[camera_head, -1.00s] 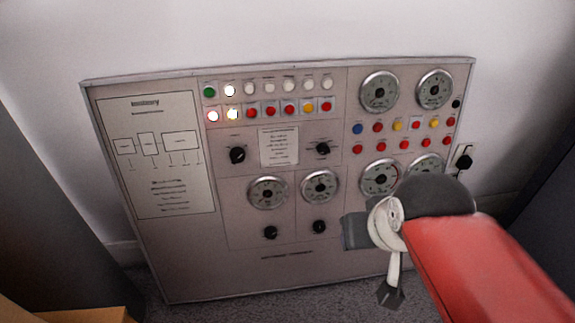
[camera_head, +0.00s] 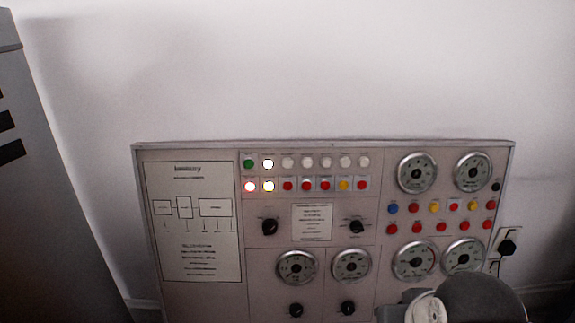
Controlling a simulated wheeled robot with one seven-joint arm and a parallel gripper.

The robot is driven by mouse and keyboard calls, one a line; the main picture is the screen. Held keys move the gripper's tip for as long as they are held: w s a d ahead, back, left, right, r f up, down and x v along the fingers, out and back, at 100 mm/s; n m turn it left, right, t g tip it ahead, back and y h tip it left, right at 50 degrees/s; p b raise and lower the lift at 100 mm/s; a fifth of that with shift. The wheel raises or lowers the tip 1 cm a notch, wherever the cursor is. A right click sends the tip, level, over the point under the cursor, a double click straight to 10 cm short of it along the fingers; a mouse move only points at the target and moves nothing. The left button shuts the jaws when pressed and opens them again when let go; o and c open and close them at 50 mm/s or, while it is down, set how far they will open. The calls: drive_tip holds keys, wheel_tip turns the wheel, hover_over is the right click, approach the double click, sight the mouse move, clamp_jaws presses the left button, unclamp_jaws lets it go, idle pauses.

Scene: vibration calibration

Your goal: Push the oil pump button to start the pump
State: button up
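The control panel (camera_head: 270,240) stands against the white wall. Its upper row has a green button (camera_head: 249,164), a brightly lit button (camera_head: 268,164) and several white buttons. Below are two lit buttons, at the left end (camera_head: 249,187) and beside it (camera_head: 268,186), then red buttons (camera_head: 306,186), a yellow one (camera_head: 344,185) and another red one. More coloured buttons, including a blue one (camera_head: 393,209), sit under the upper right gauges. The labels are too small to read, so I cannot tell which is the oil pump button. My gripper is below the picture; only part of my arm shows at lower right.
Round gauges (camera_head: 417,173) and black knobs (camera_head: 269,227) sit on the panel. A grey cabinet (camera_head: 35,200) stands at the left. The wall above the panel is bare.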

clamp_jaws()
idle(1.4)
